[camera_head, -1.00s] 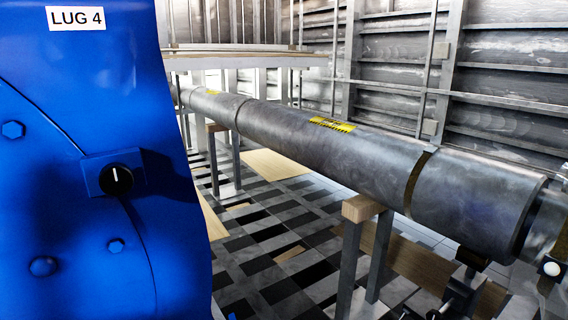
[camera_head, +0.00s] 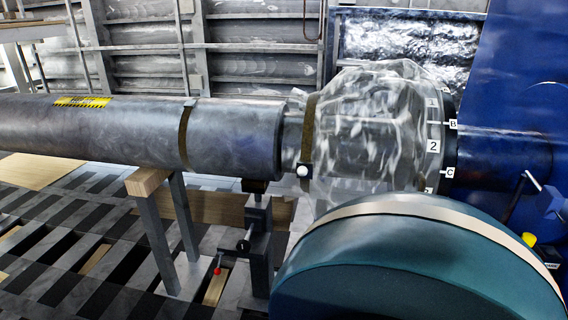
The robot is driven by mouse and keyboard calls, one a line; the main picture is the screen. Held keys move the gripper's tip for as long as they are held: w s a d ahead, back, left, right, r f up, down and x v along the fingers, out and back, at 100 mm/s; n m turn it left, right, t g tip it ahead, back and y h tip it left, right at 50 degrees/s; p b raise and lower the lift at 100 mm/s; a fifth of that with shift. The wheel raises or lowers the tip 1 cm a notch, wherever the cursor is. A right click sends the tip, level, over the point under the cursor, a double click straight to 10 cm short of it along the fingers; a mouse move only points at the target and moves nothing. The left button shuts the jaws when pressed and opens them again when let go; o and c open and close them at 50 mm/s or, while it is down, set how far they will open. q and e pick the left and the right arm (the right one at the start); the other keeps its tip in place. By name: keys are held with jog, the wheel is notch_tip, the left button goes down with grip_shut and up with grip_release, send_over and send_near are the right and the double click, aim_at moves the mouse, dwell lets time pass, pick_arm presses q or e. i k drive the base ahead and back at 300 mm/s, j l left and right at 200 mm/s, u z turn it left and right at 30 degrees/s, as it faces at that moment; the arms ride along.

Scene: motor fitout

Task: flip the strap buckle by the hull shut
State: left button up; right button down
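A clear, crumpled plastic sleeve (camera_head: 375,125) wraps the joint between the grey shaft (camera_head: 240,135) and a dark ring (camera_head: 449,140) with white labels. A dark brown strap (camera_head: 309,128) goes round the sleeve's left end, with a white round knob (camera_head: 302,171) low on it. I cannot tell whether this is the buckle or whether it is open. No separate buckle shows clearly at the sleeve's right end by the blue wall (camera_head: 520,75). Neither of my grippers is in view.
A large teal rounded body with a cream band (camera_head: 410,265) fills the lower right and hides what lies behind it. A wooden-topped trestle (camera_head: 148,181) and a metal screw stand (camera_head: 258,235) are under the shaft. The patterned floor (camera_head: 60,265) has open gaps at lower left.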

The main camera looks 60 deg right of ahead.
aim_at(303, 170)
jog(key=z, duration=2.15)
